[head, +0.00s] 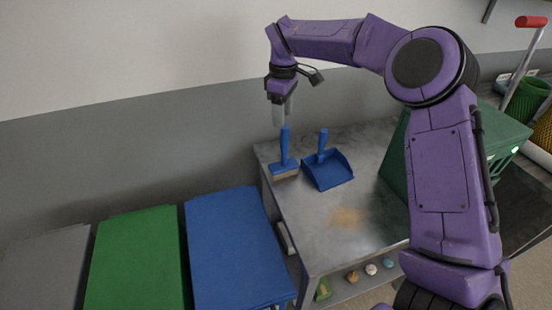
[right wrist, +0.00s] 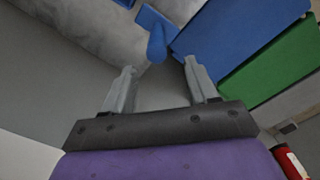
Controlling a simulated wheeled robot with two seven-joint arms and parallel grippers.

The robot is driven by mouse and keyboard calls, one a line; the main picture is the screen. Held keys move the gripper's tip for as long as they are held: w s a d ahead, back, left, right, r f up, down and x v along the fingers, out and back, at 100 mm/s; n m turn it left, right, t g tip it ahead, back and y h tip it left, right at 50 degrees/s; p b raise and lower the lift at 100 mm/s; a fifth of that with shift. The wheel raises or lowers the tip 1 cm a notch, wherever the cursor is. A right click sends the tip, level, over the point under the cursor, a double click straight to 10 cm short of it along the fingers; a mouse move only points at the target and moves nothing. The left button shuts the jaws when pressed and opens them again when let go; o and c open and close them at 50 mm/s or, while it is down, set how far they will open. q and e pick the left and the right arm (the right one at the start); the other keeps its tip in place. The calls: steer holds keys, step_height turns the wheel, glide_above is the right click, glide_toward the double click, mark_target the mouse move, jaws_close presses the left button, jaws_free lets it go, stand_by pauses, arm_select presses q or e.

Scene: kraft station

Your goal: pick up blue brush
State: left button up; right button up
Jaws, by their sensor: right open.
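The blue brush (head: 284,148) stands on the grey metal table (head: 318,222), handle up and tan bristles down, near its far left corner. My right gripper (head: 279,116) is right above the handle top, jaws open and pointing down. In the right wrist view the brush handle (right wrist: 157,46) shows just beyond and between the two spread fingertips (right wrist: 159,68). Whether the fingers touch the handle cannot be told. My left gripper is in neither view.
A blue dustpan (head: 329,172) lies just right of the brush. A green crate (head: 395,160) is farther right, partly behind my arm. Blue (head: 235,245), green (head: 138,262) and grey (head: 45,270) lids lie left of the table. A wall is behind.

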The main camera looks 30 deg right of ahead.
mark_target(285, 126)
steer(key=f+p, duration=0.1)
steer(key=f, duration=0.4)
steer(key=f+p, duration=0.1)
steer(key=f, duration=0.1)
steer(key=shift+d+f+p, duration=0.3)
steer(key=shift+d, duration=0.1)
steer(key=shift+s+f, duration=0.1)
steer(key=shift+s+r, duration=0.2)
steer(key=shift+s, duration=0.1)
steer(key=shift+c, duration=0.3)
steer(key=shift+w+f, duration=0.1)
steer(key=shift+w, duration=0.05)
jaws_close()
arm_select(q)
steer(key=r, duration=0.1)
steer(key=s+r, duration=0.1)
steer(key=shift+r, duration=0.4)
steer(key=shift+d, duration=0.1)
